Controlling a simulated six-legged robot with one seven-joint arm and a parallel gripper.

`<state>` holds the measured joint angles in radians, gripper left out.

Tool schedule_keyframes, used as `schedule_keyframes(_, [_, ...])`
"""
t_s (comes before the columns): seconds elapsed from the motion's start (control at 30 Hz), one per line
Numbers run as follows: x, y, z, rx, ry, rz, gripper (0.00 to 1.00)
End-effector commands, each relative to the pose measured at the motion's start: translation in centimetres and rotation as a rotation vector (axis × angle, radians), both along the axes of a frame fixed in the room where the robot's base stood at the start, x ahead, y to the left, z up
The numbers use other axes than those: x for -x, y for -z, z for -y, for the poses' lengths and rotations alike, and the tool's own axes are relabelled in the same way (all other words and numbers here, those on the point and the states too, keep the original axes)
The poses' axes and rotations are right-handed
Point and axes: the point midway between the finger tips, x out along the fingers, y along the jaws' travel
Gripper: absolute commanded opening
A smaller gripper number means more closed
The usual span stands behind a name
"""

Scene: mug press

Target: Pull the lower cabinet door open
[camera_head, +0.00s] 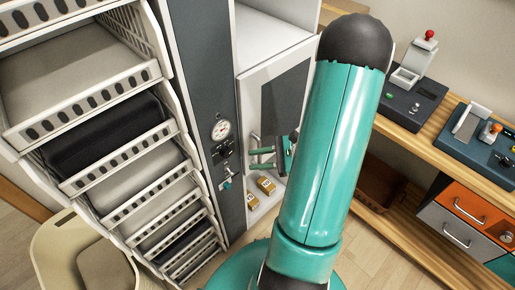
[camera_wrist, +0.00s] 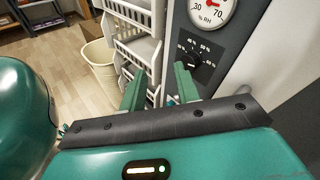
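The grey panel (camera_head: 205,70) carries a round gauge (camera_head: 221,129) and a dial (camera_wrist: 195,60). A rack of white baskets (camera_head: 120,135) stands left, with a cream bin (camera_head: 60,250) below. Yellow-labelled items (camera_head: 266,184) sit low by the cabinet. A wooden bench (camera_head: 455,165) stands right.

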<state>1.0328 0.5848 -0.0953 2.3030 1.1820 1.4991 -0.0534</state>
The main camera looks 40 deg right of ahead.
Motion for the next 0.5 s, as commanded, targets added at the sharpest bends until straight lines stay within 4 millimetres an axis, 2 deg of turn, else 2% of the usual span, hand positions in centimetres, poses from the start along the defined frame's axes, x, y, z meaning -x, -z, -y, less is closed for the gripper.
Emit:
schedule_keyframes(0.03, [0.8,1.6,1.8,-0.070,0.102,-0.002,0.32])
schedule_keyframes(0.1, [1.8,3.3,4.1,-0.152,0.232,0.006,0.32])
schedule_keyframes(0.23, [3.9,6.3,7.6,-0.267,0.445,0.026,0.32])
schedule_keyframes(0.4, [5.9,8.7,9.9,-0.341,0.598,0.045,0.32])
schedule_keyframes(0.5, [6.0,9.0,10.2,-0.351,0.625,0.050,0.32])
